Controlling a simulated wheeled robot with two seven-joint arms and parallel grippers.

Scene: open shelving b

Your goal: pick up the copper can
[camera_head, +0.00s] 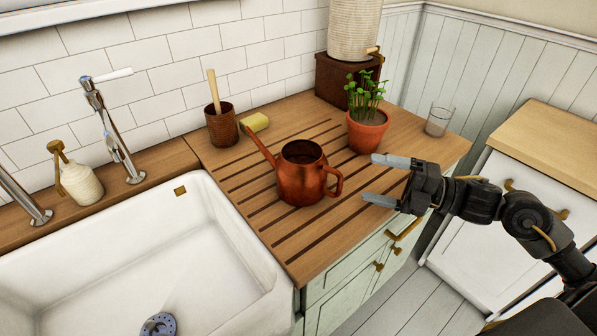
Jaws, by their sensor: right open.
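The copper can (302,177) is a small reddish watering can standing upright on the grooved wooden drainboard (262,212). Its long spout points up and to the left, and its handle is on the right side. My right gripper (378,180) comes in from the right at the counter's front edge. It is open and empty, its two grey fingers pointing left toward the can's handle, with a gap between them and the can. My left gripper is not in view.
A potted plant (367,131) stands just behind the right gripper. A glass (438,121) is at the counter's right end. A brush pot (222,126) and yellow sponge (255,122) sit at the wall. A white sink (200,255) lies left of the drainboard.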

